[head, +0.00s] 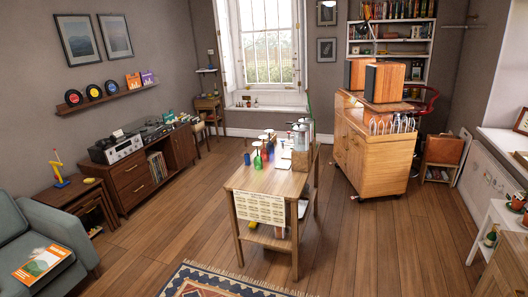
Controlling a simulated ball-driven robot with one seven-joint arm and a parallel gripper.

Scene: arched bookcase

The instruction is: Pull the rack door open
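I cannot tell for sure which piece is the rack. A wooden cabinet (384,168) on castors stands right of centre, with door panels on its left-facing side; they look shut. A long dark wooden sideboard (133,188) stands along the left wall, with drawers, an open bay of records and a door panel (180,147) at its far end that looks shut. A white wire rack (392,126) sits on the cabinet's near top edge, and no door shows on it. My gripper is not in view, and nothing in view is held.
A wooden table (283,183) with bottles and a hanging sheet stands mid-room. A patterned rug (212,283) lies before it. A grey armchair (40,237) is at left, white shelves (498,222) at right. Bare floor (355,235) runs between table and cabinet and left of the table.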

